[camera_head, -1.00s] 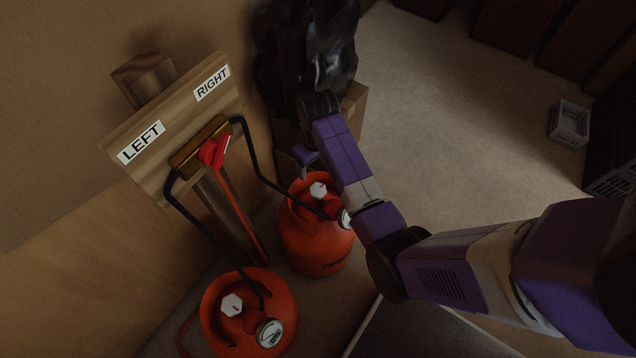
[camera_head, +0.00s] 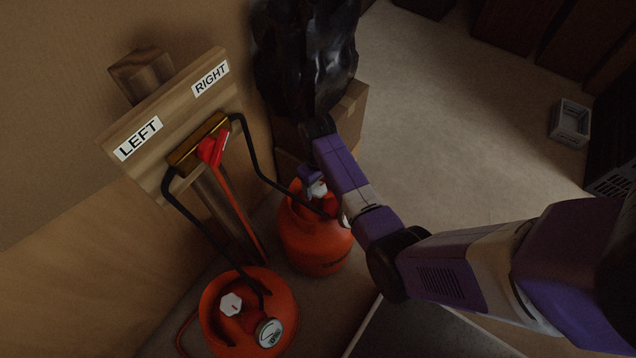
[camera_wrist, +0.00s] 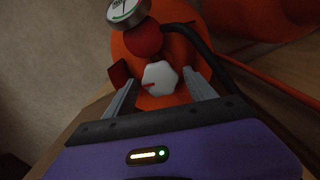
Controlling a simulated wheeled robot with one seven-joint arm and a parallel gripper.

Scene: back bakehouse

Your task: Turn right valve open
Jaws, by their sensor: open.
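The right gas cylinder (camera_head: 314,246) is orange and stands under the RIGHT label (camera_head: 211,78). Its white valve knob (camera_wrist: 159,78) with a red mark shows in the wrist view, between the fingertips of my gripper (camera_wrist: 160,88). The fingers are open, one on each side of the knob, with a gap to it on both sides. In the head view my gripper (camera_head: 312,184) is above the cylinder top and partly covers the knob. The left cylinder (camera_head: 284,300) has its own white knob (camera_head: 231,304) and a gauge (camera_head: 269,332).
A wooden board holds a brass changeover block with a red lever (camera_head: 212,149). Black hoses (camera_head: 258,160) run from it to the cylinders. A black bag (camera_head: 306,60) sits on a cardboard box (camera_head: 350,112) behind. Open floor (camera_head: 450,120) lies to the right.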

